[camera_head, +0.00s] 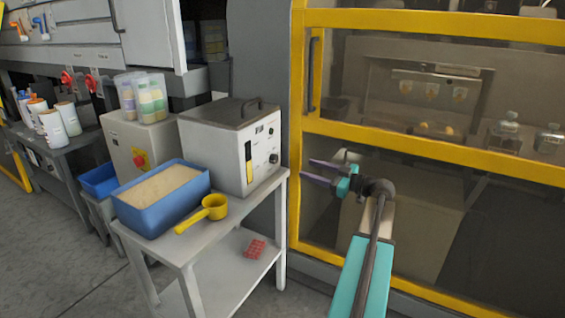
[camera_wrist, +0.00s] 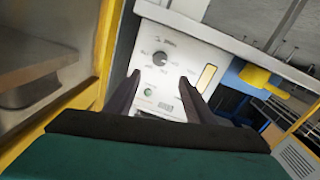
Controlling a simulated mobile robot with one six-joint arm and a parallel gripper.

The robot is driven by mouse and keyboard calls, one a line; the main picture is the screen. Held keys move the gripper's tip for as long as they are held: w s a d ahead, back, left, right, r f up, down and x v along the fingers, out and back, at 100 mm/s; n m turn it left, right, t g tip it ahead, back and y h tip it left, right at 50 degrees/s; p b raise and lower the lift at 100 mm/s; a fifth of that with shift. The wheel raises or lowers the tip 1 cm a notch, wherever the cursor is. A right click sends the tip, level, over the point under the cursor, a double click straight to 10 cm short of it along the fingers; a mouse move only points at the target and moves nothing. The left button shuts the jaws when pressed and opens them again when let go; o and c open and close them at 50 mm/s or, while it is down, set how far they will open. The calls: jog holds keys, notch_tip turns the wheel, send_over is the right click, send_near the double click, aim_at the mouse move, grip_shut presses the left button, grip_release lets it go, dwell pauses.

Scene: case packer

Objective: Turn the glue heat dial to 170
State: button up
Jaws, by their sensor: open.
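The glue unit (camera_head: 232,142) is a pale box with a dark lid and handle, standing on the grey table. On its front panel is a round dark dial (camera_head: 273,158), which also shows in the wrist view (camera_wrist: 160,58) as a dark knob with small markings around it. I cannot read its setting.
A yellow-framed machine guard (camera_head: 298,150) stands close behind and right of my gripper. A blue bin of granules (camera_head: 135,215) and a yellow scoop (camera_head: 212,208) sit on the table. A red item (camera_head: 255,249) lies on the lower shelf. Floor is clear at the lower left.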

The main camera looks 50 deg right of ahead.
aim_at(276, 159)
jog(key=w, duration=0.4)
jog(key=w+a, duration=0.1)
jog(key=w, duration=0.3)
jog(key=w+a, duration=0.1)
jog(key=w, duration=0.3)
jog(key=shift+w+a, duration=0.25)
jog(key=shift+w, duration=0.05)
jog(key=c, duration=1.1)
